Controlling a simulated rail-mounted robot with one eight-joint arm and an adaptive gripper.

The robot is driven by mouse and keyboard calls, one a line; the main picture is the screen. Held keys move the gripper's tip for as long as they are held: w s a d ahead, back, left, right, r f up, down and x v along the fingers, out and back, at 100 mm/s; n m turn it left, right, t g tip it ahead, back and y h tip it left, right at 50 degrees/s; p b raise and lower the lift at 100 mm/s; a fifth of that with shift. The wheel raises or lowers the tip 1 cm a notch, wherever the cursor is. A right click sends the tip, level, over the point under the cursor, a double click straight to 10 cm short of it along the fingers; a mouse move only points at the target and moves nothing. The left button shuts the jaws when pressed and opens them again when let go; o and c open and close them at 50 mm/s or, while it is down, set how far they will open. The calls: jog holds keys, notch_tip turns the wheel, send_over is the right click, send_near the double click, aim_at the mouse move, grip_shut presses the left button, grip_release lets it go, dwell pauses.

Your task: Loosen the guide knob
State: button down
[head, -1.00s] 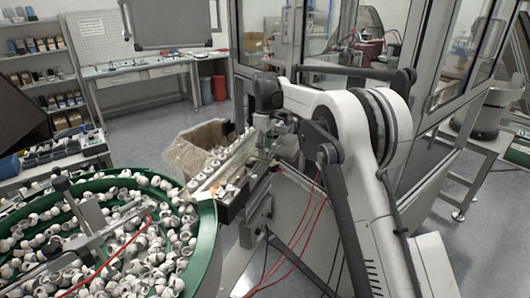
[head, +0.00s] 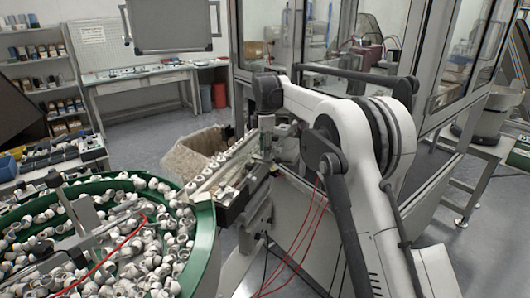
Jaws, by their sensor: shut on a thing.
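My gripper (head: 264,152) points down at the right side of the guide rail (head: 222,170), near its upper end. It is small and partly lost against the rail's metal parts. It is shut at the guide knob's place, and the knob itself is hidden by the fingers. The rail slopes down from there towards the bowl and carries a row of white caps (head: 208,181).
A green-rimmed bowl (head: 205,235) full of white caps stands at the lower left. A cardboard box (head: 190,155) sits behind the rail. A glass-and-metal enclosure (head: 330,75) stands close behind my arm. Red cables (head: 305,235) hang in front of the machine.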

dwell(0.4)
jog(key=c, duration=1.4)
grip_release()
notch_tip(320, 180, up, 12)
jog(key=shift+r, duration=0.1)
